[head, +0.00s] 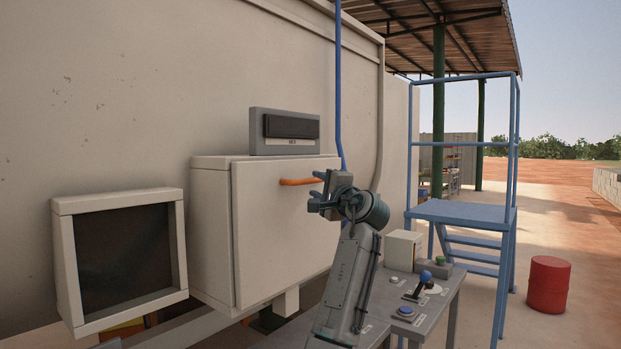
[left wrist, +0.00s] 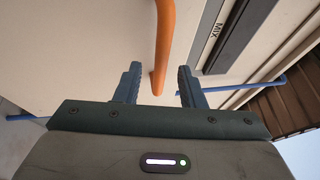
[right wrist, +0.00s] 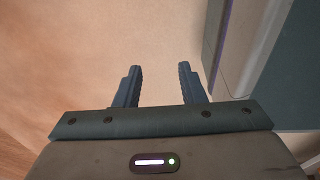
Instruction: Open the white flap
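The white flap (head: 285,225) is the front door of a white box on the wall, and it looks shut. An orange bar handle (head: 299,182) sticks out near its top right. My left gripper (head: 317,187) is at the right end of this handle. In the left wrist view my left gripper (left wrist: 159,76) is open, and the end of the orange handle (left wrist: 164,45) shows between its fingers. I cannot tell whether they touch it. My right gripper (right wrist: 159,70) is open and empty, and it does not show in the head view.
A dark-screened monitor (head: 125,256) stands left of the box. A grey panel (head: 285,144) sits above it. A control desk (head: 425,305) with a blue joystick and buttons is at the lower right, near my left arm. Blue steps (head: 465,213) and a red drum (head: 549,284) stand further right.

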